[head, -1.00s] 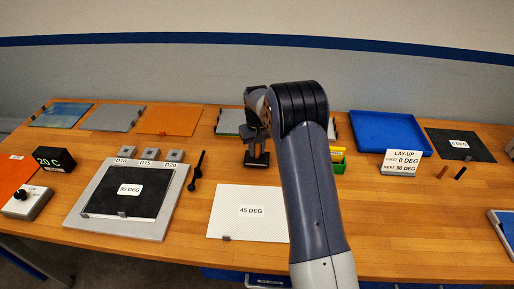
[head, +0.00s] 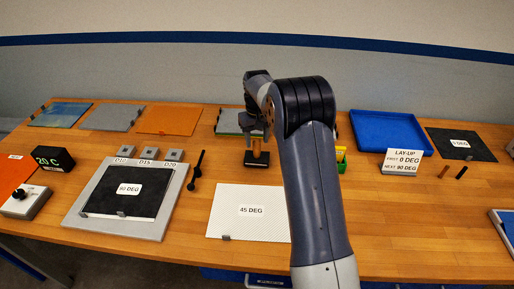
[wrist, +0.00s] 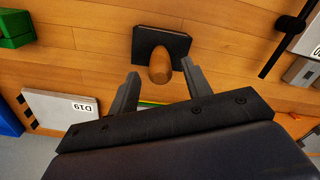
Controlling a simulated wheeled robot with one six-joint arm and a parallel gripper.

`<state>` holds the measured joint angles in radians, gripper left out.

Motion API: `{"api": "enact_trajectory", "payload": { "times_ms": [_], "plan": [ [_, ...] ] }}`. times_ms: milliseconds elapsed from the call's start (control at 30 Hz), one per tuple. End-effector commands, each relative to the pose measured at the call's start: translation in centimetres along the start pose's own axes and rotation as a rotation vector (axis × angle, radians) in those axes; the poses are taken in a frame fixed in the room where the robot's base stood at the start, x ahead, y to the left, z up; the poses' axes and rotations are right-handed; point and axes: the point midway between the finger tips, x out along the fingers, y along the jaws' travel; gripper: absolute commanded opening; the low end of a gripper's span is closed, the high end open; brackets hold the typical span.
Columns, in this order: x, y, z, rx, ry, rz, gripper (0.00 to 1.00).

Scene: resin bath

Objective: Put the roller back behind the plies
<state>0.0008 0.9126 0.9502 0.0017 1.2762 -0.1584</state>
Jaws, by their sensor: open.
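A black rectangular block with an upright wooden handle (head: 257,157) stands on the bench behind the 45 DEG ply (head: 230,200). I cannot tell for certain which of the two is the roller. My gripper (head: 256,132) is open above the wooden handle. In the wrist view the black block (wrist: 176,46) lies beyond the open fingers, and the handle points toward the camera between them. Nothing is held.
Orange (head: 172,121), grey (head: 112,117) and blue sheets lie at the back left. A blue tray (head: 390,130) and the LAY-UP sign (head: 401,163) stand right of my arm. The bench around the wooden-handled block is clear.

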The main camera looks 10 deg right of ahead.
Motion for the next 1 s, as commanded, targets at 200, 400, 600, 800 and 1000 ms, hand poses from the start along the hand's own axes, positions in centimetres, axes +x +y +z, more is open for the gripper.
{"api": "enact_trajectory", "payload": {
  "times_ms": [200, 400, 600, 800, 1000],
  "plan": [
    [-4.6, 0.0, -0.1, 0.0, 0.004, 0.001, 0.47],
    [-7.0, 0.0, 0.0, 0.0, 0.0, 0.0, 0.47],
    [-7.6, 0.0, 0.0, 0.0, 0.0, 0.0, 0.47],
    [-7.5, 0.0, 0.0, 0.0, 0.0, 0.0, 0.47],
    [-6.3, 0.0, 0.1, 0.0, -0.004, -0.001, 0.47]
  ]
}}
